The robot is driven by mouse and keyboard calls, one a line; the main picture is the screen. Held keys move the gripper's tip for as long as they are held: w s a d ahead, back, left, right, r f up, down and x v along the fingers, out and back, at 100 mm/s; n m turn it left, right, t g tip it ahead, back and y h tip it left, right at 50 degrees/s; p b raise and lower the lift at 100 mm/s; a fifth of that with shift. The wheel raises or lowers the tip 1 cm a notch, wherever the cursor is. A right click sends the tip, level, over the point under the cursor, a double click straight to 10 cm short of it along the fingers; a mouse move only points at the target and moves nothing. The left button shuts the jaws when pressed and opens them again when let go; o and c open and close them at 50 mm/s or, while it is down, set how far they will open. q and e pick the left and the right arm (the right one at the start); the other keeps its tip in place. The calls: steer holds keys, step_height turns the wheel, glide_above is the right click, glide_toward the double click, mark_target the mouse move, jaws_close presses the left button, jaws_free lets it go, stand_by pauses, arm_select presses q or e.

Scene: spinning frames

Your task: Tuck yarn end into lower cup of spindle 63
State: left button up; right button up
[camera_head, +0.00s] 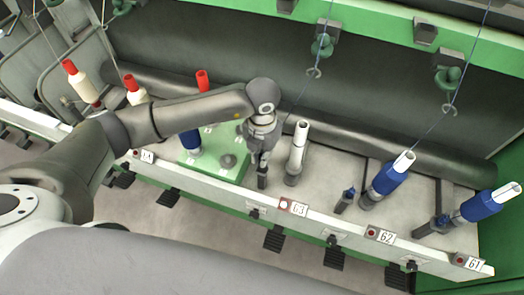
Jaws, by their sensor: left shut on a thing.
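Spindle 63 carries a bare white tube (298,148), slightly tilted, behind the number plate 63 (293,207). Its grey base (292,178) shows at the foot of the tube; the lower cup is too small to make out clearly. A thin blue yarn (322,38) comes down through a green guide and a wire hook toward my left gripper. My left gripper (262,184) points down just left of the tube, apart from it, its fingers shut low by the rail. The yarn end is too fine to see, and it appears to be in the fingers. My right gripper is out of view.
Blue packages stand on spindle 62 (388,180) and spindle 61 (485,205) to the right. A white front rail (340,222) runs below. A dark roller (370,145) lies behind.

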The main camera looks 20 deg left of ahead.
arm_select(q)
steer(key=shift+f+b, duration=1.2)
steer(key=shift+f, duration=0.5)
steer(key=o, duration=0.8)
steer(key=shift+c, duration=0.2)
steer(key=shift+r, duration=0.1)
steer(key=shift+r, duration=0.25)
step_height(320, 180, up, 11)
steer(key=shift+r, duration=0.2)
